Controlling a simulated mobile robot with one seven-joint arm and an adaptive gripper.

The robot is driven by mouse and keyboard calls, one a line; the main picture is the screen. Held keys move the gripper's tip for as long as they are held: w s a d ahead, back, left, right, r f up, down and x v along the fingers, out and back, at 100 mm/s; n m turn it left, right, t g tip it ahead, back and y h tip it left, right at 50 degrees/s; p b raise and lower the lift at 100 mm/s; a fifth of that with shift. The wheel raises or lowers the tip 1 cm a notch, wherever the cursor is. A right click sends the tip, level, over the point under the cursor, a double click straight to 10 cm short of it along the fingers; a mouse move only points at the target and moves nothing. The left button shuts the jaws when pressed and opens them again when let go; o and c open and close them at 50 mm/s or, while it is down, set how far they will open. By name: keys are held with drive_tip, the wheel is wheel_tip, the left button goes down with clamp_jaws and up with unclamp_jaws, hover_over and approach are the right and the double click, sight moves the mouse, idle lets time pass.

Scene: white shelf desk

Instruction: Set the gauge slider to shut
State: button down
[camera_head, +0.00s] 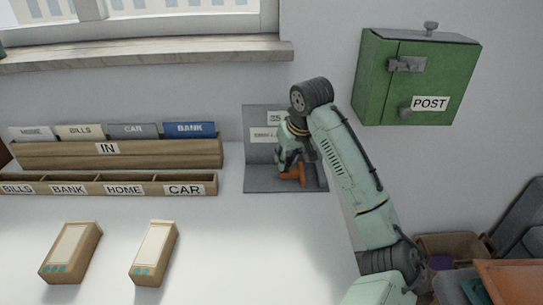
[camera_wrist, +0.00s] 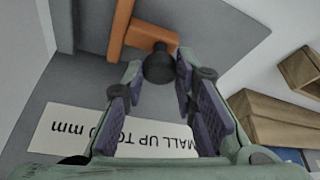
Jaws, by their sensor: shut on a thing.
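The gauge (camera_head: 258,181) is a grey upright plate with a grey base, standing at the middle of the desk against the wall. Its orange slider (camera_head: 292,180) sits low on it, partly hidden by my gripper. In the wrist view the slider (camera_wrist: 121,28) is an orange bar with a side arm and a dark round knob (camera_wrist: 159,66). My gripper (camera_wrist: 160,70) is shut on the knob, with a fingertip on each side. In the head view my gripper (camera_head: 291,160) reaches down in front of the plate. A white label (camera_wrist: 75,132) reads "SMALL UP TO", its number partly hidden.
To the left stand a wooden "IN" rack (camera_head: 150,153) of folders and a row of labelled bins (camera_head: 110,185). Two boxes (camera_head: 70,250) (camera_head: 153,252) lie in front. A green POST box (camera_head: 430,75) hangs on the wall at right. A brown box (camera_head: 450,245) is lower right.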

drive_tip(key=shift+d, duration=0.55)
drive_tip(key=c, duration=1.3)
unclamp_jaws()
drive_tip(key=shift+d, duration=0.15)
drive_tip(key=shift+c, duration=0.2)
drive_tip(key=shift+r, duration=0.1)
drive_tip(key=shift+s+r, duration=0.1)
drive_tip(key=shift+r, duration=0.25)
drive_tip(key=v, duration=1.1)
drive_tip(key=shift+s, duration=0.15)
